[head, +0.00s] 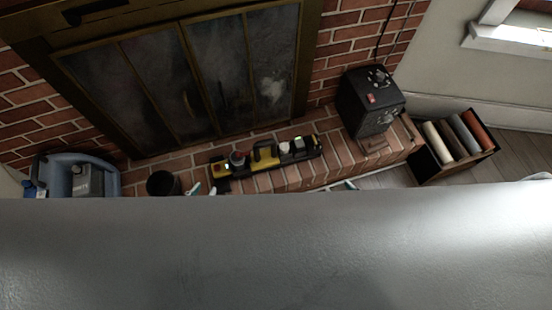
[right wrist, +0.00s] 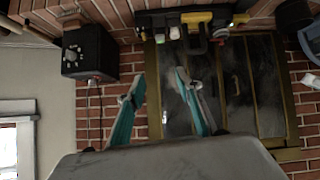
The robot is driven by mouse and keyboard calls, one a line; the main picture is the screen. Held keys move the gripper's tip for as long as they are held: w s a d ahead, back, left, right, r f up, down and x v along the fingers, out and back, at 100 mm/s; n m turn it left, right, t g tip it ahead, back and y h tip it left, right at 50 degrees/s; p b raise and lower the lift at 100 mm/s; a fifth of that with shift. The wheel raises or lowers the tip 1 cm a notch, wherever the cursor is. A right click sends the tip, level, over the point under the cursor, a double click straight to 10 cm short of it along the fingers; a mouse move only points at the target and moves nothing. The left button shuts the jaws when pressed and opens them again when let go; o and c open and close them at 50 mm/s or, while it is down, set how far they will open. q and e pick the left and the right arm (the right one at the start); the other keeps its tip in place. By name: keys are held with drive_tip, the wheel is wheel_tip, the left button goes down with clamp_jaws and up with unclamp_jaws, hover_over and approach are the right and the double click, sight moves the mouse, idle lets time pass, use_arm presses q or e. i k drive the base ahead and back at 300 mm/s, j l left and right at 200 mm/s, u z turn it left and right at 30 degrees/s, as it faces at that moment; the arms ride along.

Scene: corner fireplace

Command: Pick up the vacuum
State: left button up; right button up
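I cannot tell for sure which thing is the vacuum. A blue rounded object with a dark grey part (head: 80,176) stands at the far left of the head view, its lower part hidden. A long black and yellow object (head: 264,156) lies on the brick hearth in the middle; it shows upside down in the right wrist view (right wrist: 192,22).
A large grey surface (head: 270,250) fills the lower head view and hides what lies below. A black box-shaped heater (head: 368,100) stands on the right of the hearth. A crate with rolls (head: 420,162) is on the floor beside it. A dark bucket (head: 162,184) stands left.

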sight(258, 162)
drive_tip(key=l+u, duration=0.2)
drive_tip(key=u, duration=0.2)
drive_tip(key=l+u, duration=0.35)
drive_tip(key=k+l+u, duration=0.2)
drive_tip(key=l, duration=0.2)
drive_tip(key=k+l+u, duration=0.15)
drive_tip(key=l, duration=0.2)
drive_tip(key=k+l, duration=0.1)
drive_tip(key=l, duration=0.45)
drive_tip(key=k+l, duration=0.1)
drive_tip(key=l, duration=0.45)
drive_tip(key=i+l, duration=0.2)
drive_tip(key=l, duration=0.25)
drive_tip(key=u, duration=0.05)
